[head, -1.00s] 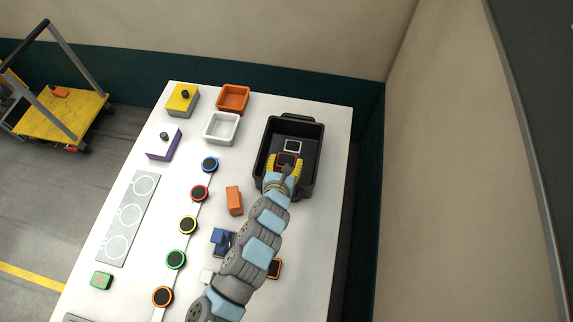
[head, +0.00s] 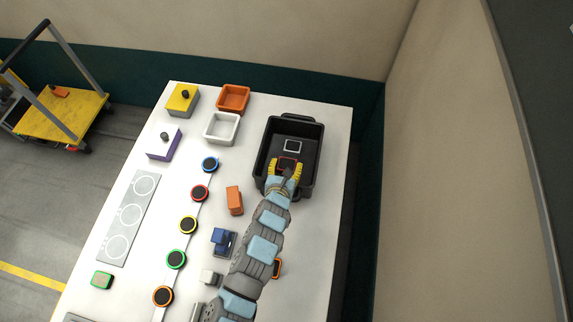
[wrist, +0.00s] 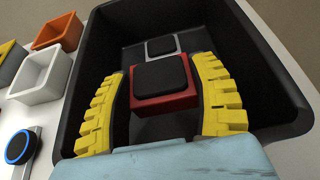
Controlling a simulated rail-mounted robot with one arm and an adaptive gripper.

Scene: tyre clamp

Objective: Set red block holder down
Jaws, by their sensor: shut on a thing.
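The red block holder (wrist: 165,98), a red block with a black top, is between the yellow fingers of my gripper (wrist: 163,95) in the wrist view. The fingers are shut on its two sides. In the head view the red holder (head: 287,162) shows just beyond my gripper (head: 285,170), inside the black bin (head: 262,150). I cannot tell whether its underside touches the bin floor. A white-rimmed block holder (head: 292,146) lies in the bin beyond it, and also shows in the wrist view (wrist: 161,46).
An orange tray (head: 233,97) and a white tray (head: 221,128) stand left of the bin. An orange block (head: 234,200) and a blue clamp-like part (head: 222,240) stand on the white table near my arm. Several round coloured-rim buttons run down the table. The bin walls are close around my gripper.

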